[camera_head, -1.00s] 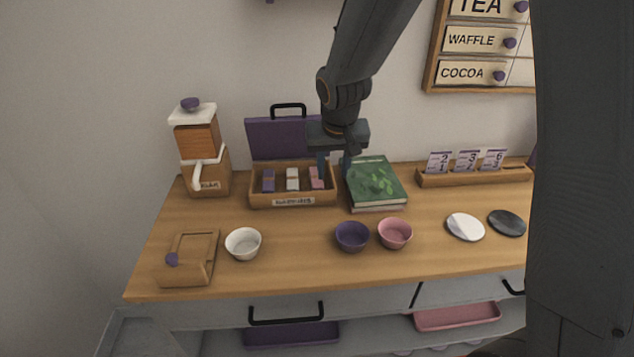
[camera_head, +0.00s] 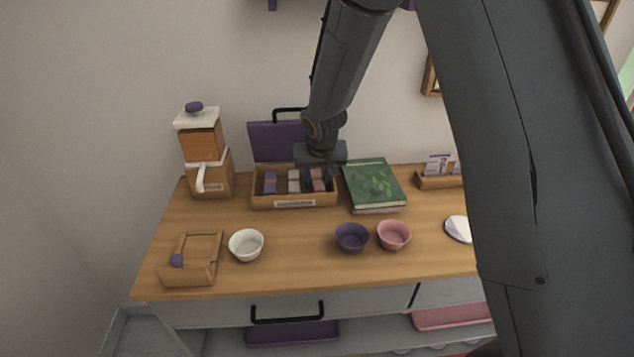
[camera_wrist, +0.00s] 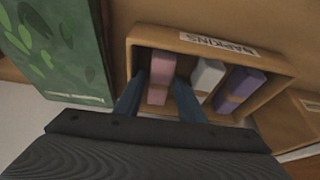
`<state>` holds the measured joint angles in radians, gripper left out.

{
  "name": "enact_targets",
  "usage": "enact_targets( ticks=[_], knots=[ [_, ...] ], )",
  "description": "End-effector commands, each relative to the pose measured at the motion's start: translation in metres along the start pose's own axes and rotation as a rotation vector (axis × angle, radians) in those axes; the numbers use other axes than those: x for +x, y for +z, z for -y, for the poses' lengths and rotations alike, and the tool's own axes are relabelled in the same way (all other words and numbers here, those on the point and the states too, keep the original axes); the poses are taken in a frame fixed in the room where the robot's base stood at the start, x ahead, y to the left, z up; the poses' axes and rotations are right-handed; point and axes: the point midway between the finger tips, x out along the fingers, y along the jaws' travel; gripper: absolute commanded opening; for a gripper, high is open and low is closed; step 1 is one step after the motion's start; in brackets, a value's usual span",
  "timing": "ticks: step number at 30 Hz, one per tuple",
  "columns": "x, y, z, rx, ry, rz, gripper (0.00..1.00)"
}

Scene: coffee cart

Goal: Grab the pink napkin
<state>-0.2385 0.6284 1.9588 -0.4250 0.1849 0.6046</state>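In the head view the pink napkin (camera_head: 318,183) shows partly behind my fingers. My gripper (camera_wrist: 161,88) is open, with its fingers reaching into the box, one on each side of the pink napkin. I cannot tell whether either finger touches it.
A green book (camera_head: 374,184) lies close to the box's right side. The purple lid (camera_head: 276,141) stands up behind the box. A purple bowl (camera_head: 352,238), a pink bowl (camera_head: 394,235) and a white bowl (camera_head: 246,245) stand in front. A dispenser (camera_head: 207,158) is at left.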

Motion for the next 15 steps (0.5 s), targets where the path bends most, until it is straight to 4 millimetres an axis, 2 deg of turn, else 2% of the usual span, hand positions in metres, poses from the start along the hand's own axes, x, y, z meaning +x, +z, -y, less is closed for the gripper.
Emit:
enact_targets(
  ticks=[8,14,15],
  knots=[
    [0.003,-0.0002,-0.0001,-0.001,0.0,-0.001,0.36],
    [0.0028,-0.0001,-0.0001,-0.001,0.0,0.0,0.06],
    [0.0028,-0.0001,-0.0001,-0.001,0.0,0.0,0.05]
  ],
)
